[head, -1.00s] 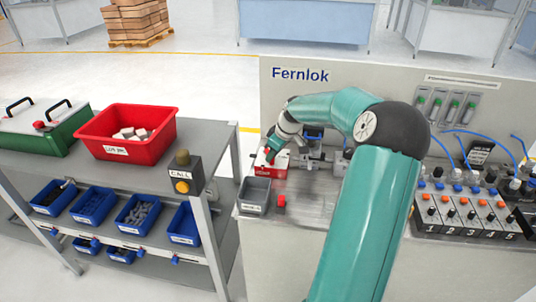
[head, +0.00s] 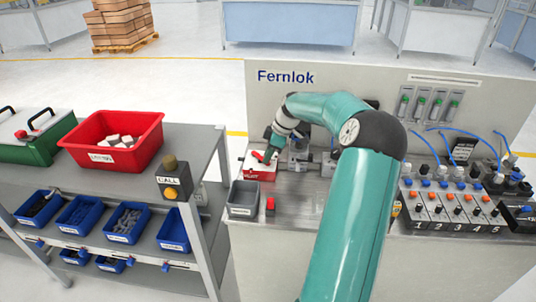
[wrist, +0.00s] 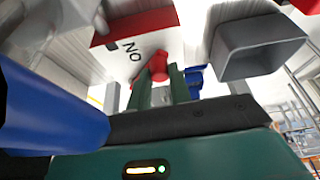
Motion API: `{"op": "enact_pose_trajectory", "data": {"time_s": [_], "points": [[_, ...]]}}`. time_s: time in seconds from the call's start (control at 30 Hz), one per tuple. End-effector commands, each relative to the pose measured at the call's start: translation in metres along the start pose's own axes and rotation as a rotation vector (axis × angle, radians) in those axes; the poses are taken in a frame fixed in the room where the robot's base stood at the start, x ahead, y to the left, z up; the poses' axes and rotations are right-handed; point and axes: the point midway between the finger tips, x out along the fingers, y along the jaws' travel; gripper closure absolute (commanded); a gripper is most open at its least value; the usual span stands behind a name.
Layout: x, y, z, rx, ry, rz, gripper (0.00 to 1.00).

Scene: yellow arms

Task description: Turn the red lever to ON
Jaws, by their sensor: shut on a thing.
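The red lever (head: 258,156) sits on top of a small red and white box (head: 259,175) on the steel bench. In the wrist view the lever's red end (wrist: 158,66) is between the two green fingers of my gripper (wrist: 160,84), which is shut on it. The word ON shows upside down on the box's white face (wrist: 138,42), just left of the lever. In the head view my gripper (head: 269,153) reaches down to the lever from the right. The fingers hide part of the lever, and I cannot tell its exact angle.
A grey bin (head: 243,199) and a red block (head: 270,206) stand in front of the box. Metal fixtures (head: 298,158) stand right of it. A blue cylinder (wrist: 50,110) fills the wrist view's left. A numbered switch panel (head: 452,210) is at the bench's right.

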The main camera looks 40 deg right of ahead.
Motion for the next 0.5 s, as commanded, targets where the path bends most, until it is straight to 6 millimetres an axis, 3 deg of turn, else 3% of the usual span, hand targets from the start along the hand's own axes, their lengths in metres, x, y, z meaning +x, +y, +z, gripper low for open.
{"op": "enact_pose_trajectory", "data": {"time_s": [0.13, 0.17, 0.23, 0.5], "points": [[-0.0012, 0.0005, -0.0001, 0.0, -0.001, 0.003, 1.0], [-0.0012, 0.0005, -0.0001, 0.001, -0.001, 0.003, 0.74], [-0.0011, 0.0004, -0.0001, 0.001, -0.001, 0.003, 0.6], [-0.0006, 0.0002, 0.0, 0.001, 0.0, 0.002, 0.58]]}}
